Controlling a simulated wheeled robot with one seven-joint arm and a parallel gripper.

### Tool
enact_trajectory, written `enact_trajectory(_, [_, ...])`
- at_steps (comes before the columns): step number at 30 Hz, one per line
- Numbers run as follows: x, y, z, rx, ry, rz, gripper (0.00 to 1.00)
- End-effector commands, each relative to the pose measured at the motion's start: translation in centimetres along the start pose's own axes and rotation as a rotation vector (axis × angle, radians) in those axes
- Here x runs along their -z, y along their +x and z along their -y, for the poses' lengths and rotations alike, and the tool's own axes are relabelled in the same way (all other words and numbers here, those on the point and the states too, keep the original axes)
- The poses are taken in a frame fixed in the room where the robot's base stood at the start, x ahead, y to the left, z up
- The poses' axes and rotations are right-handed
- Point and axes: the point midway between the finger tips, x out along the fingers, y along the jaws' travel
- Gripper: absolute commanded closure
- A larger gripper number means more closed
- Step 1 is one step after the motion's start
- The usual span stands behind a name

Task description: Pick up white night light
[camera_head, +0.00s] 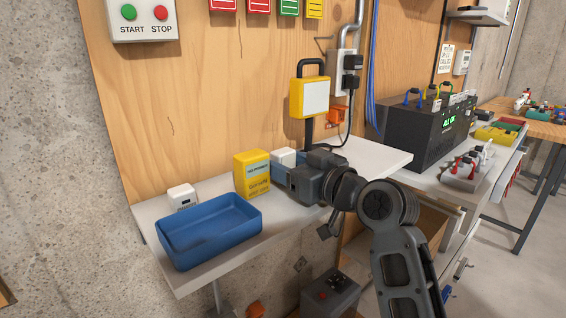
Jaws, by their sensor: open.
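Two small white objects are on the white shelf (235,254), and I cannot tell for sure which is the night light. One white block (182,196) with a small dark mark stands at the left by the wooden panel, behind the blue tray. The other white block (283,156) shows behind my gripper, right of the yellow box, its lower part hidden. My gripper (302,184) is over the right half of the shelf, open. Its fingertips are hard to make out, and I see nothing held. The left white block is well away from it.
An empty blue tray (211,256) sits at the shelf's front left. A yellow box (252,174) stands beside my gripper, with something blue right of it. A yellow-framed work lamp (310,97) stands behind. A black case (428,128) is on the bench at right.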

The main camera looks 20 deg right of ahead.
Motion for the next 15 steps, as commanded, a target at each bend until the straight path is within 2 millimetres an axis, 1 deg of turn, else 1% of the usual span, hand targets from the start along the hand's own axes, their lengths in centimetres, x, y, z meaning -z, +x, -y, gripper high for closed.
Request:
enact_trajectory(6, [-0.02,0.07,0.00,0.000,0.000,0.000,0.38])
enact_trajectory(15, [-0.02,0.04,-0.01,0.000,0.000,0.000,0.67])
